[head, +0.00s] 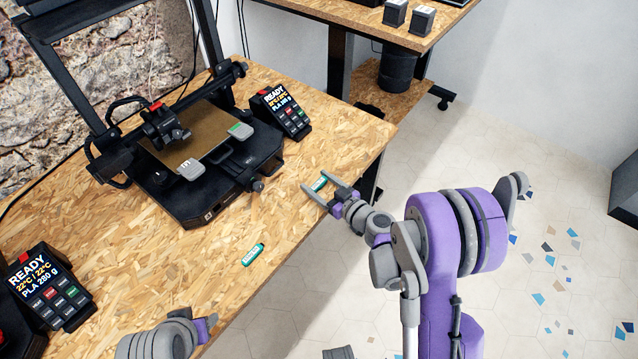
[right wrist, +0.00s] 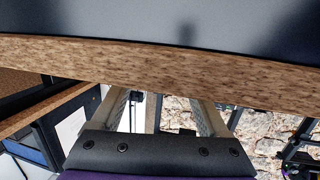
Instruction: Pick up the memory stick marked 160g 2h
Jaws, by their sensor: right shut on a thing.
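My right gripper (head: 318,186) is at the table's right front edge, its fingers on either side of a small green memory stick (head: 320,184); it is shut on that stick. The marking on this stick is too small to read. A second green memory stick (head: 253,254) lies on the table, to the left and nearer, apart from both grippers; its label is also unreadable. In the right wrist view the fingers of my right gripper (right wrist: 163,112) show, but I cannot make out the stick. My left gripper (head: 207,328) is at the bottom, its fingers not clear.
A 3D printer (head: 200,160) stands on the chipboard table (head: 170,270), with two grey pieces on its bed. Control boxes with READY screens stand at right (head: 282,112) and left (head: 45,287). A second table (head: 400,30) stands behind. The table around the second stick is clear.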

